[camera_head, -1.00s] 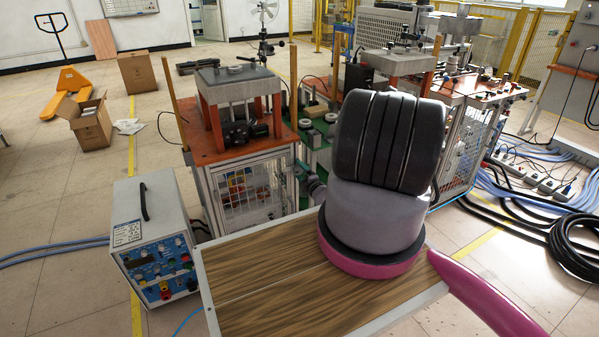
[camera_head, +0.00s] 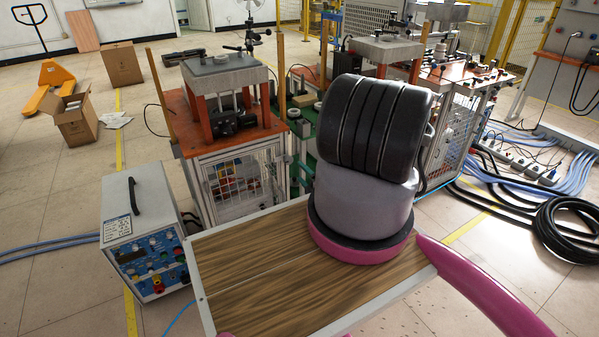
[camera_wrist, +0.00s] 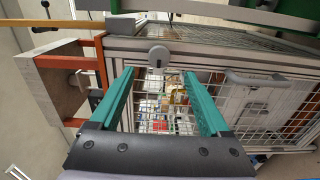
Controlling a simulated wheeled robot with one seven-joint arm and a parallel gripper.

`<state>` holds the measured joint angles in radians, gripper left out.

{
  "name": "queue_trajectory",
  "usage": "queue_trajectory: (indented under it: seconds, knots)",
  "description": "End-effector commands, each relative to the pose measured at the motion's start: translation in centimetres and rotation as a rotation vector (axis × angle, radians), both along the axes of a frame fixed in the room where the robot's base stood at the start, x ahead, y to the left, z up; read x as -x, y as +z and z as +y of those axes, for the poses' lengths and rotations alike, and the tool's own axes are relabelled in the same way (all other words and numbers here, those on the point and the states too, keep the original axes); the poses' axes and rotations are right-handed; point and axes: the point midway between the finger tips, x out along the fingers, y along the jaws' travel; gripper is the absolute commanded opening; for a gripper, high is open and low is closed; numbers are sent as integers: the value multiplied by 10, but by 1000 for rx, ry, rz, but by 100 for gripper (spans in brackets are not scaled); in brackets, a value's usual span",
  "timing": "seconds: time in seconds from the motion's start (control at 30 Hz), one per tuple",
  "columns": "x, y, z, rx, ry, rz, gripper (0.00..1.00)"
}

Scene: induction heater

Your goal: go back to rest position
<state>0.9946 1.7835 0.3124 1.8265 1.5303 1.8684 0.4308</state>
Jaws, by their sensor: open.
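My gripper (camera_wrist: 158,78) shows in the wrist view with two teal fingers spread apart and nothing between them. Behind the gap is the wire-mesh side of a machine cage (camera_wrist: 170,115), with a round grey knob (camera_wrist: 158,56) at its top edge. I cannot tell whether the fingers touch the cage. In the head view my dark and grey arm links rise over the wood-topped surface and hide most of the gripper.
The wood-topped surface (camera_head: 245,285) lies in front. A blue-fronted instrument box (camera_head: 145,235) stands left of it. Caged benches (camera_head: 240,180) stand just behind. Cables and a black coil (camera_head: 568,230) lie on the right floor. Open floor extends left, with cardboard boxes (camera_head: 75,118).

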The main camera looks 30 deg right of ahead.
Motion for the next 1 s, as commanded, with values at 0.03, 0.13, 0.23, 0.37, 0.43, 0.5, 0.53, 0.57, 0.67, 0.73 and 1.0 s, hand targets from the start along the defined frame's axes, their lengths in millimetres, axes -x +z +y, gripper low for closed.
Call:
queue_trajectory:
  seconds: [0.03, 0.13, 0.23, 0.37, 0.43, 0.5, 0.53, 0.57, 0.67, 0.73, 1.0]
  knots:
    - [0, 0, 0, 0, 0, 0, 80]
    - [0, 0, 0, 0, 0, 0, 80]
    - [0, 0, 0, 0, 0, 0, 80]
    - [0, 0, 0, 0, 0, 0, 80]
    - [0, 0, 0, 1, 2, -1, 80]
    - [-3, 6, 0, 15, 16, -8, 80]
    - [-6, 11, 0, 26, 30, -13, 80]
    - [-9, 17, 1, 42, 50, -21, 80]
    - [-25, 52, 8, 129, 153, -65, 80]
    - [-37, 85, 17, 218, 255, -108, 80]
    - [-57, 213, 75, 600, 667, -296, 80]
